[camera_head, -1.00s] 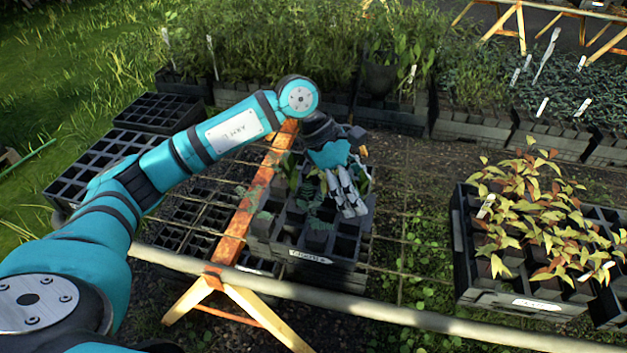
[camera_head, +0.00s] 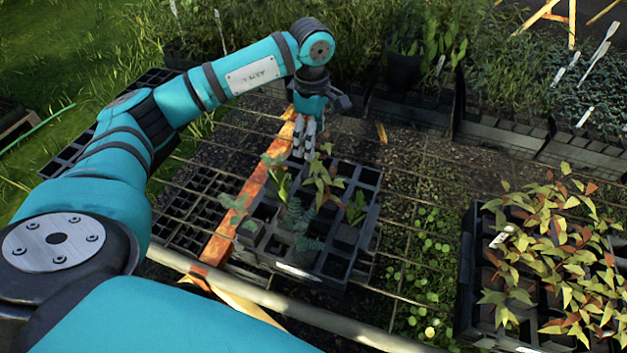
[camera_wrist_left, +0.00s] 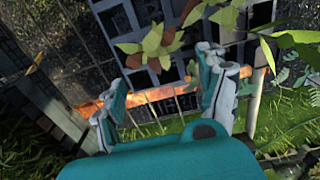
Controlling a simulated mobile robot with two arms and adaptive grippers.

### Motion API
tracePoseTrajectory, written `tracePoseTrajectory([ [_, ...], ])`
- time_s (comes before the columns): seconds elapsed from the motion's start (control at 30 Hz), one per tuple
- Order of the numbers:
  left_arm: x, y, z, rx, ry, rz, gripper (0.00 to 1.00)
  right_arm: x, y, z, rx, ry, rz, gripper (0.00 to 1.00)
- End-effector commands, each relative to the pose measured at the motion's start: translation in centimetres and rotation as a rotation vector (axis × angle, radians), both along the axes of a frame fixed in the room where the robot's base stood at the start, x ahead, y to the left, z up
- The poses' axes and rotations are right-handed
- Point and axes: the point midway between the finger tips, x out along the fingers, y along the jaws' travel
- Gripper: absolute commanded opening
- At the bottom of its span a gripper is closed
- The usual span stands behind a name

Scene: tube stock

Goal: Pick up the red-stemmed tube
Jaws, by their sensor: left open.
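A black crate of square cells (camera_head: 310,277) holds several tubes with different plants. One plant with reddish-brown and green leaves (camera_head: 322,182) stands near its back; its stem is too small to see clearly. It also shows in the wrist view as brown and green leaves (camera_wrist_left: 155,42). My left gripper (camera_head: 304,152) hangs fingers-down just behind this plant, at the crate's far edge. In the wrist view its two fingers (camera_wrist_left: 165,75) are apart, with nothing held between them. The leaves lie just beyond the fingertips. My right gripper is not in view.
A blue-green feathery plant (camera_head: 296,222) and other leafy tubes share the crate. An orange rusty bar (camera_head: 228,228) runs along its left. A crate of yellow-red plants (camera_head: 467,265) stands at right. Dense plant crates line the back. Several crate cells are empty.

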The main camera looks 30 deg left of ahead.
Motion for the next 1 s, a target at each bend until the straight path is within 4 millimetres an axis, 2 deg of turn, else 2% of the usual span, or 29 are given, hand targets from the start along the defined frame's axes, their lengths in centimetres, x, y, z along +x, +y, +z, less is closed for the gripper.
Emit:
tracePoseTrajectory([
  [0.03, -0.1, 0.0, -1.1, 0.001, 0.006, 0.0, 0.75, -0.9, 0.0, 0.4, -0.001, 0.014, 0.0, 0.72],
  [0.13, -0.1, -0.1, -3.2, 0.0, 0.005, -0.001, 0.75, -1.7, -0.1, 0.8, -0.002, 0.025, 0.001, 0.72],
  [0.3, 0.0, 0.0, -6.1, 0.0, 0.002, 0.0, 0.75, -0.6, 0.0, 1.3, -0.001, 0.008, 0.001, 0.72],
  [0.43, 0.0, 0.0, -7.1, -0.001, 0.0, -0.001, 0.75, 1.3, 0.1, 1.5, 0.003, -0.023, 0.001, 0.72],
  [0.53, 0.0, 0.0, -7.7, -0.001, 0.0, -0.001, 0.75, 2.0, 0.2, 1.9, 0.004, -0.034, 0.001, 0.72],
  [0.8, -0.1, 0.1, -11.5, -0.002, 0.002, -0.001, 0.75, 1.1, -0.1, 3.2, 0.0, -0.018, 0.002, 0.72],
  [1.0, 0.0, 0.1, -12.5, -0.002, -0.001, -0.001, 0.75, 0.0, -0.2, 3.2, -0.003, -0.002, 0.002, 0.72],
])
